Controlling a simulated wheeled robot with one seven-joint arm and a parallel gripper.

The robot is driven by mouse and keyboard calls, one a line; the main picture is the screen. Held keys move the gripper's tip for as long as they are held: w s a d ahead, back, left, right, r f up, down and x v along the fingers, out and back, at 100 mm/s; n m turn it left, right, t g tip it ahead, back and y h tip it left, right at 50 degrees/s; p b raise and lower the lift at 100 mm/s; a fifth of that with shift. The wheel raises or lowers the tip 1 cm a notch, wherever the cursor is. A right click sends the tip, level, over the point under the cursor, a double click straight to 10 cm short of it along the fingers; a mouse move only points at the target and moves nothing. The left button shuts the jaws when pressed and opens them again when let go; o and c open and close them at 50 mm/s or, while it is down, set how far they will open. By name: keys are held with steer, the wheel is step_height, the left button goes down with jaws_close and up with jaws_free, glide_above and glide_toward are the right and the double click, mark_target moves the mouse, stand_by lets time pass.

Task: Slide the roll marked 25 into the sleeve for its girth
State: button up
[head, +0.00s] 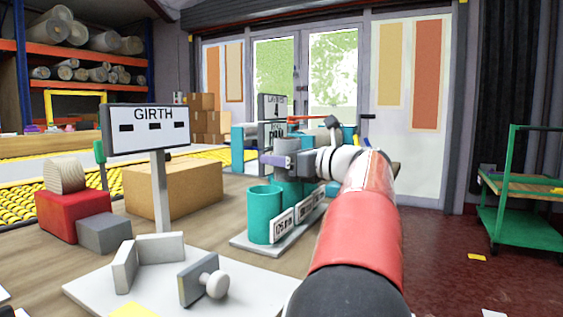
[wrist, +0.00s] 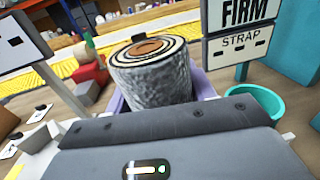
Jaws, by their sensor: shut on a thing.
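My gripper (head: 284,160) is shut on a grey roll (wrist: 155,82) with a pale, ringed end and a brown core. The roll stands roughly upright between the purple pads in the wrist view; no number on it is readable. In the head view the roll (head: 286,145) is held over the row of teal sleeves. The front sleeve (head: 264,217) is open-topped and empty as far as I see. The sleeves behind are partly hidden by my arm, and their white labels (head: 283,225) are too small to read surely. A teal rim (wrist: 262,103) shows right of the roll in the wrist view.
A GIRTH sign (head: 146,130) stands on a post at left. Nearby are a red block (head: 70,213) with a pale roll on it, a grey block (head: 104,234) and a cardboard box (head: 175,190). A white board (head: 90,287) with a knobbed block lies in front.

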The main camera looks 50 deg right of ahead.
steer(key=o, duration=1.1)
steer(key=shift+f, duration=0.1)
steer(key=s, duration=0.4)
steer(key=s+d, duration=0.1)
steer(key=s, duration=0.3)
steer(key=s+p, duration=0.1)
steer(key=s, duration=0.3)
steer(key=shift+d, duration=0.4)
